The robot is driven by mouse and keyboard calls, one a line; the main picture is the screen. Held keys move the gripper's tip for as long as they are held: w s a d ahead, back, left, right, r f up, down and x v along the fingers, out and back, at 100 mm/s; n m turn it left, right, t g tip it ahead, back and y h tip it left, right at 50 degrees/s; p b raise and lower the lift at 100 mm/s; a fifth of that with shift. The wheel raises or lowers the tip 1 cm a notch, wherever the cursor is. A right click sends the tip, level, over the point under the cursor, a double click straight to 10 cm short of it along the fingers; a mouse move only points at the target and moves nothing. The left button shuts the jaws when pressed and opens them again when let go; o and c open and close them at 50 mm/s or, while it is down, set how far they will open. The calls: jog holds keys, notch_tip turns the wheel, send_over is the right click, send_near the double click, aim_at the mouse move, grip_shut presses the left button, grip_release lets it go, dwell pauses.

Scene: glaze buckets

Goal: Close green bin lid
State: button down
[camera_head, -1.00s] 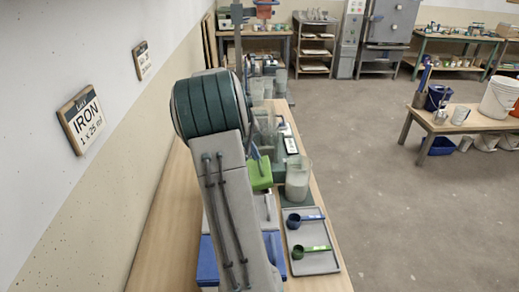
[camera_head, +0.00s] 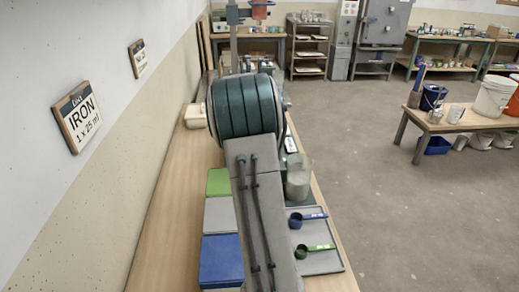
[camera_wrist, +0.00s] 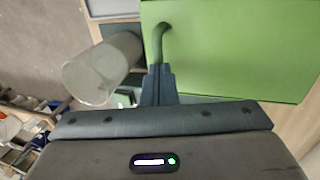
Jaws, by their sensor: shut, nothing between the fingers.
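The green bin lid (camera_head: 219,181) shows left of my arm in the head view, in line with a grey lid and a blue lid; it looks about as flat as they do. In the wrist view the green lid (camera_wrist: 235,50) fills the upper right, with its curved green handle (camera_wrist: 162,40) near its left edge. My gripper (camera_wrist: 158,70) is shut and empty, its fingertips close to the handle's lower end. I cannot tell whether they touch. In the head view my arm hides the gripper and the lid's right part.
A clear beaker of pale material (camera_head: 298,182) stands right of my arm, and left of the fingers in the wrist view (camera_wrist: 103,68). The grey lid (camera_head: 218,215) and blue lid (camera_head: 221,262) lie nearer. A grey tray (camera_head: 322,265) holds a blue scoop (camera_head: 306,219) and a green scoop (camera_head: 313,250).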

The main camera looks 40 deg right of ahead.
jog(key=shift+s+d+r+p, duration=0.1)
jog(key=shift+d+r+p, duration=0.15)
jog(key=shift+r+p, duration=0.2)
jog(key=p+v, duration=0.1)
jog(key=v, duration=1.2)
jog(key=shift+r, duration=0.15)
